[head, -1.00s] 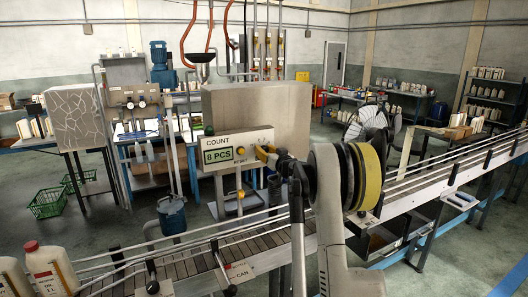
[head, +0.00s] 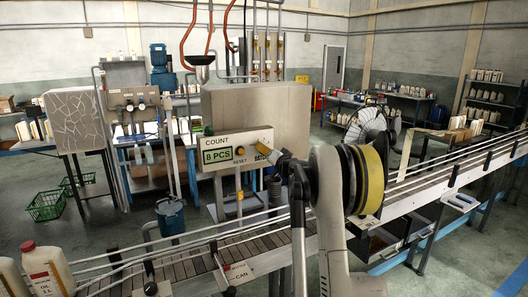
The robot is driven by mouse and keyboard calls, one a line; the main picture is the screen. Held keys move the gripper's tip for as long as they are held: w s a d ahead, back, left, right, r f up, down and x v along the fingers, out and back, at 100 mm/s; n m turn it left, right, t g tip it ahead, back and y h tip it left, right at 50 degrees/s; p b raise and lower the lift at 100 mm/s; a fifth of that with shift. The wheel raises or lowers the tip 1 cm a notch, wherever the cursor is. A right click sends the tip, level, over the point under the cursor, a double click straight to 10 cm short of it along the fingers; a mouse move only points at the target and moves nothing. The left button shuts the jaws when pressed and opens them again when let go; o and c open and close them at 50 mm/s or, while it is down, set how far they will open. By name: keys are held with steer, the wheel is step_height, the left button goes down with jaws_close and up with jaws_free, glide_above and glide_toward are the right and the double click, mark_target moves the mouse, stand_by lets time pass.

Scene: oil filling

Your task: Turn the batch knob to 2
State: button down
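The count panel (head: 235,137) is a light box with a green display (head: 219,155) reading "8 PCS" and the words COUNT and RESET. Part of a BATCH label (head: 262,150) shows at its right side. The batch knob cannot be made out; my arm covers the area right of that label. My gripper (head: 283,157), dark with a yellow part, is in front of the panel's right end. Its fingers are too small and overlapped to tell whether they are open or touch anything.
A slatted conveyor (head: 190,264) with side rails runs below the panel and off to the right. White oil bottles (head: 45,268) stand at its left end. A grey cabinet (head: 258,108) stands behind the panel. Green baskets (head: 45,205) lie on the floor at left.

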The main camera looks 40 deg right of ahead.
stand_by(0.4)
steer(key=c, duration=1.1)
jaws_free()
steer(key=shift+o, duration=0.2)
steer(key=shift+s, duration=0.1)
steer(key=v, duration=1.1)
steer(key=shift+s, duration=0.35)
